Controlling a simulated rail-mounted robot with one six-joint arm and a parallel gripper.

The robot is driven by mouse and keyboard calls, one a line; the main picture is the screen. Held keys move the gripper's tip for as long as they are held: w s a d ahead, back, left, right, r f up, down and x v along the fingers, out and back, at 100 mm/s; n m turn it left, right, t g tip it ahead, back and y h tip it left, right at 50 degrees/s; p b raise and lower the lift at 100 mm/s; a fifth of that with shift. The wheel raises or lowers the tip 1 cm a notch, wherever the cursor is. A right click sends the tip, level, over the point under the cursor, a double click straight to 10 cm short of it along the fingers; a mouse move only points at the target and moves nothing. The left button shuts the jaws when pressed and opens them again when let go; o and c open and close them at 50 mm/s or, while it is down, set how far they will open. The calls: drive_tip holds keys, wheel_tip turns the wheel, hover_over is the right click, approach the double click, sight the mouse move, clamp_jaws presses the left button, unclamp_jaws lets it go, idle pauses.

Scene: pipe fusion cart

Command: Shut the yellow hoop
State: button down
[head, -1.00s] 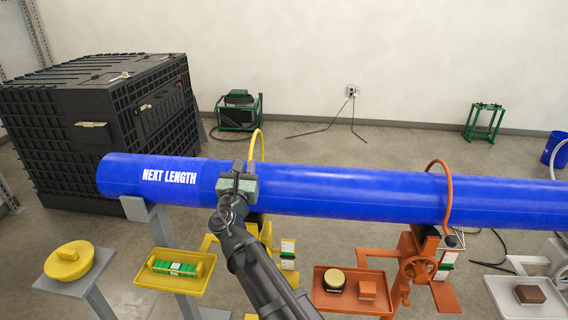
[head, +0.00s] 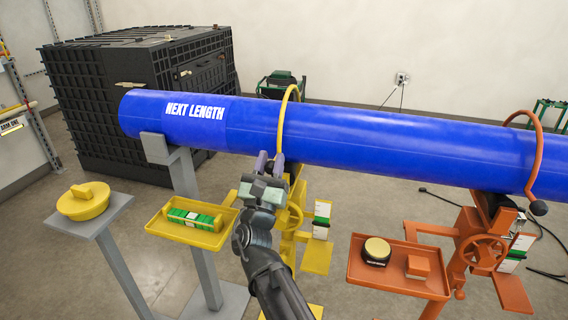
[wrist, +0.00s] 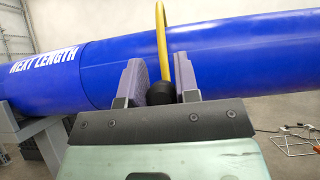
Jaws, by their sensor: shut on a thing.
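The yellow hoop (head: 283,116) arches over the blue pipe (head: 360,135) and comes down its near side. In the wrist view the yellow hoop (wrist: 162,45) ends in a black ball knob (wrist: 160,93). My gripper (head: 269,165) is at this lower end, in front of the pipe. In the wrist view my gripper (wrist: 160,88) has a finger on each side of the knob and is shut on it. The yellow stand (head: 291,216) below the hoop is partly hidden by my arm. Whether the knob touches the stand is hidden.
A yellow tray (head: 160,228) with a green-and-white item is left of my arm. An orange hoop (head: 534,150) and orange tray (head: 365,277) are to the right. A grey stand holds a yellow cap (head: 83,206) at far left. A black crate (head: 130,85) stands behind.

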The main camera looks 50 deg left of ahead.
drive_tip(key=shift+s+d, duration=0.1)
drive_tip(key=shift+s, duration=0.05)
drive_tip(key=c, duration=1)
unclamp_jaws()
drive_tip(key=shift+s, duration=0.1)
drive_tip(key=shift+c, duration=0.2)
drive_tip(key=shift+o, duration=1)
drive_tip(key=shift+f, duration=0.1)
drive_tip(key=b+v, duration=0.6)
drive_tip(key=v, duration=0.4)
drive_tip(key=shift+s+f+b, duration=0.2)
drive_tip(key=shift+b, duration=0.15)
drive_tip(key=shift+d, duration=0.1)
